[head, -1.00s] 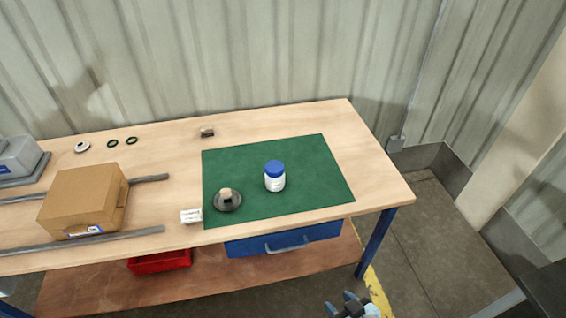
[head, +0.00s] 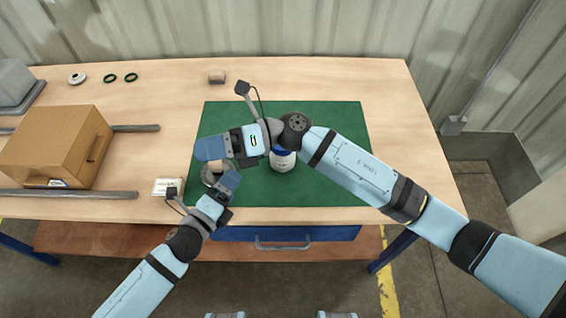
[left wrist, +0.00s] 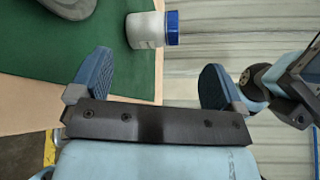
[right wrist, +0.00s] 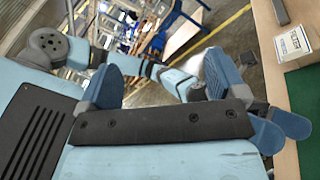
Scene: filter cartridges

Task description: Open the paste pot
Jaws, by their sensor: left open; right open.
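The paste pot (head: 282,163) is a white jar with a blue lid (head: 283,151). It stands upright on the green mat (head: 315,190), its lid partly hidden by my right arm. My left gripper (head: 230,183) is open and empty, left of the pot at the mat's left part. The left wrist view shows the pot (left wrist: 146,30) beyond the open fingers, apart from them, lid (left wrist: 172,28) towards the right. My right gripper (head: 210,149) is open and empty, just above my left one in the head view and also left of the pot. The right wrist view does not show the pot.
A round grey dish (head: 208,176) is partly hidden behind my grippers. A white box (head: 168,187) lies left of the mat. A cardboard box (head: 50,145) and grey bars (head: 75,194) are further left. The mat's right part is clear.

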